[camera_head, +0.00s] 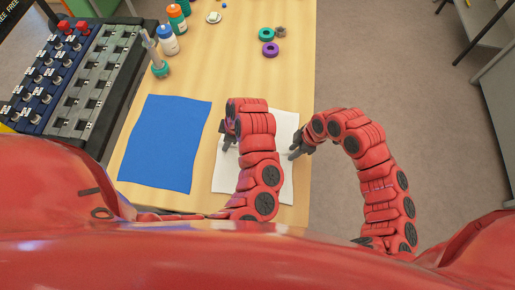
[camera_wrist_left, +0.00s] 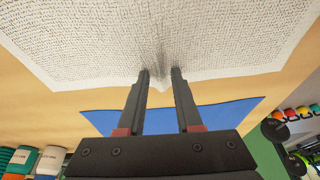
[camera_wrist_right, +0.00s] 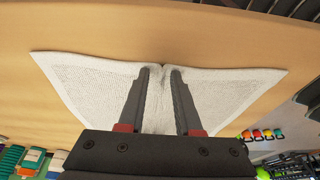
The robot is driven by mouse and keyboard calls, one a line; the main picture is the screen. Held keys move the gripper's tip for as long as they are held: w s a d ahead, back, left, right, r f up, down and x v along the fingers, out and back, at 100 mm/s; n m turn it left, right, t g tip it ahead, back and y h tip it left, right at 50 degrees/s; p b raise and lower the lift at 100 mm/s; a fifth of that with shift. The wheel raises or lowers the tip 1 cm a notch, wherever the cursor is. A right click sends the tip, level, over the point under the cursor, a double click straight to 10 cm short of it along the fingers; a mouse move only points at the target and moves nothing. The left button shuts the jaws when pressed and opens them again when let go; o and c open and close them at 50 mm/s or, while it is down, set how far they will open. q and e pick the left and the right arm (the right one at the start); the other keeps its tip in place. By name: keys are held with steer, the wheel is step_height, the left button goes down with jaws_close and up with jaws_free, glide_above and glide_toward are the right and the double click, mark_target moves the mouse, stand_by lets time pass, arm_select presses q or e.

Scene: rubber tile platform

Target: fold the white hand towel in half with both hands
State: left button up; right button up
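The white hand towel (camera_head: 284,128) lies on the wooden table, partly hidden by my left arm. My left gripper (camera_head: 227,141) is at its left edge; in the left wrist view the towel (camera_wrist_left: 90,45) bunches into a dark crease between the fingertips (camera_wrist_left: 161,74). My right gripper (camera_head: 294,153) is at the towel's right edge; in the right wrist view the towel (camera_wrist_right: 225,90) puckers between the fingertips (camera_wrist_right: 162,72). Both grippers look shut on the cloth. The towel looks mostly flat in the head view.
A blue cloth (camera_head: 165,142) lies left of the towel on the table (camera_head: 225,70). Bottles (camera_head: 167,40), a green-based holder (camera_head: 160,68) and tape rolls (camera_head: 270,49) stand farther back. A dark rack (camera_head: 75,80) is at the left. The table's right edge is close to the towel.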

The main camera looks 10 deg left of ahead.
arm_select(q)
jaws_close()
arm_select(e)
jaws_close()
